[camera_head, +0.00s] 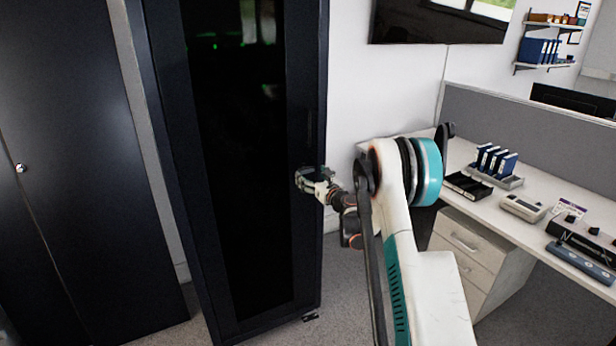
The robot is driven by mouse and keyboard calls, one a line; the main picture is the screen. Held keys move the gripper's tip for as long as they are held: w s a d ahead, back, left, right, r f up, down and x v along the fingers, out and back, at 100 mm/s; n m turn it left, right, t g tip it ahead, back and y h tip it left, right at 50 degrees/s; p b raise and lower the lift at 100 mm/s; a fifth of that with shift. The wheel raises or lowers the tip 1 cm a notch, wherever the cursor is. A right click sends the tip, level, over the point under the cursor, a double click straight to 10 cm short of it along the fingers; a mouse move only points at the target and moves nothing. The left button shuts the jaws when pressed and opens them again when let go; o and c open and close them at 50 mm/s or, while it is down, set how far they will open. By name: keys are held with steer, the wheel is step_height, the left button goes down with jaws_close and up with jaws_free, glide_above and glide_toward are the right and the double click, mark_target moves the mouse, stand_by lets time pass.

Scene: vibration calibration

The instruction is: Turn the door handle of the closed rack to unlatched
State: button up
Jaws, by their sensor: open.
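The closed rack (240,160) is a tall black cabinet with a dark glass door, left of centre in the head view. Small green lights show faintly behind the glass. Its door is shut in its frame. My gripper (302,181) is at the right edge of the door, about halfway up, with its fingers pointing left toward the frame. The gripper is open. The door handle is hard to make out; the gripper covers that part of the door edge. I cannot tell whether the fingers touch the handle or how far it is turned.
A dark cabinet (75,180) with a round lock stands at the left. At the right, a desk (455,150) holds blue binders (497,161) and several instruments, with a white drawer unit (475,255) below. Grey carpet (355,310) is clear in front of the rack.

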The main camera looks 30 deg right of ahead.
mark_target(307, 172)
steer(key=shift+w, duration=1.65)
steer(key=c, duration=1.1)
steer(key=shift+o, duration=0.2)
steer(key=shift+b, duration=0.3)
